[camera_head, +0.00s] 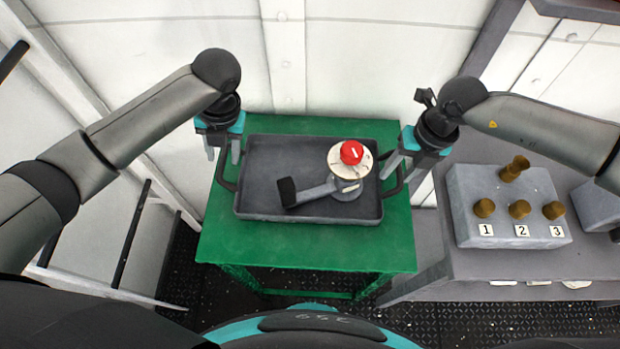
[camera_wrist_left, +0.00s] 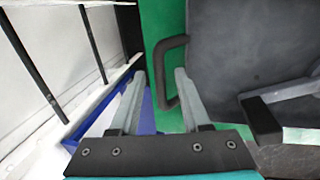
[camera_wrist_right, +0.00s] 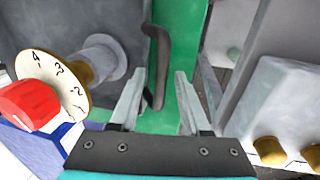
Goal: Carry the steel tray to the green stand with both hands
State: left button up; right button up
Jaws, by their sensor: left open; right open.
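The dark grey steel tray (camera_head: 270,205) lies flat on the green stand (camera_head: 300,245). A dark looped handle sticks out at each short side. My left gripper (camera_head: 222,156) is open and empty at the tray's left handle (camera_wrist_left: 168,72), which shows between and just beyond its fingertips in the left wrist view. My right gripper (camera_head: 403,168) is open at the right handle (camera_wrist_right: 158,62), which shows between its fingertips in the right wrist view. On the tray sits a grey device with a lever (camera_head: 310,193), a white numbered dial (camera_head: 340,158) and a red knob (camera_head: 352,152).
A grey bench (camera_head: 480,262) on the right holds a grey block (camera_head: 508,237) with several brass knobs and labels 1, 2 and 3. White walls (camera_head: 360,60) stand behind the stand. A black railing (camera_head: 132,235) is at left. Dark riveted floor shows below.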

jog(key=shift+r, duration=0.2)
pick_arm(q)
jog(key=v, duration=0.7)
pick_arm(e)
notch_tip(320, 180, up, 11)
jog(key=d, duration=0.2)
jog(key=shift+d+r, duration=0.15)
jog(key=shift+r, duration=0.05)
pick_arm(q)
jog(key=shift+s, duration=0.1)
